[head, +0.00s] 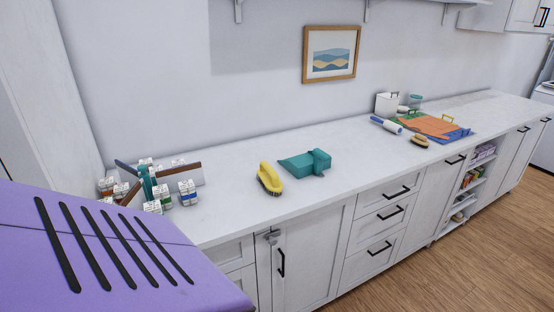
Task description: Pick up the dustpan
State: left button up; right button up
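A teal dustpan (306,163) lies on the white countertop (245,205), right of the middle of the counter's near half. Its flat pan points left and a raised block-like part is at its right. A yellow brush (269,179) lies just left of it, apart from it. Neither of my grippers shows in the head view, so I see nothing holding the dustpan.
A rack with small labelled boxes (187,192) stands at the counter's left end. A tan brush (419,141), a lint roller (386,125), coloured mats (430,127) and a white container (386,104) are farther right. A purple slotted surface (110,250) fills the lower left. Bare counter surrounds the dustpan and yellow brush.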

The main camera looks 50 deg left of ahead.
aim_at(317, 160)
jog(key=u, duration=1.35)
jog(key=i+l, duration=0.35)
jog(key=i, duration=0.15)
jog(key=u, duration=0.05)
